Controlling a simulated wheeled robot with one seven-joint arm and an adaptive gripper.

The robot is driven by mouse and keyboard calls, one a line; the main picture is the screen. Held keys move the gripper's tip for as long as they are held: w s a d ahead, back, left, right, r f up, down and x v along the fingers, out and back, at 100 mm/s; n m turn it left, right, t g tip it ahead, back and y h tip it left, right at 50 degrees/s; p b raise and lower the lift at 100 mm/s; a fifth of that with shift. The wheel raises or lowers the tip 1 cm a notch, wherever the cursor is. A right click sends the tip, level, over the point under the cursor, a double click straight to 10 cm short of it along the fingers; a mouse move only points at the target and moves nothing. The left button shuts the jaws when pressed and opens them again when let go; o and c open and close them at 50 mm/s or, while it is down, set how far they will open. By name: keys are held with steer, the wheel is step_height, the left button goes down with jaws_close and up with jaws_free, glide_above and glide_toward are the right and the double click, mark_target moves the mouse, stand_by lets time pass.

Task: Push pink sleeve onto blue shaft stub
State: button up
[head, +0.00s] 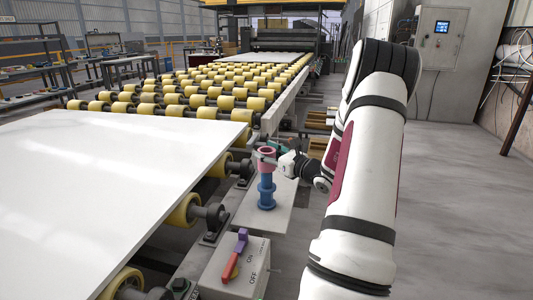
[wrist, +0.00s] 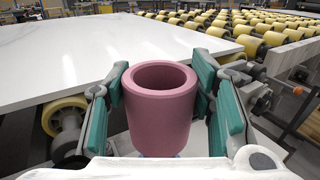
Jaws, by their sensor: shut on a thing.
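The pink sleeve (head: 266,154) is upright, directly above the blue shaft stub (head: 266,190) in the head view. In the wrist view the pink sleeve (wrist: 159,108) fills the middle, its open top facing up. My gripper (wrist: 160,95) is shut on the sleeve, with a green finger pad on each side. In the head view my gripper (head: 268,157) reaches in from the right at sleeve height. The stub stands upright on a pale plate beside the rollers. The sleeve's lower end meets the stub's top in the picture; how far it sits over the stub I cannot tell.
A large white slab (head: 95,165) lies on yellow rollers to the left. A grey switch box (head: 233,268) with a red and purple lever (head: 236,254) stands in front of the stub. Open grey floor (head: 460,220) lies to the right.

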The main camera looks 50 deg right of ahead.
mark_target(267, 171)
steer(key=shift+f+b, duration=2.35)
steer(key=shift+f, duration=1.15)
steer(key=o, duration=1.3)
steer(key=s+a, duration=0.1)
steer(key=s, duration=1.1)
steer(key=shift+a, duration=0.35)
steer(key=shift+w, duration=0.1)
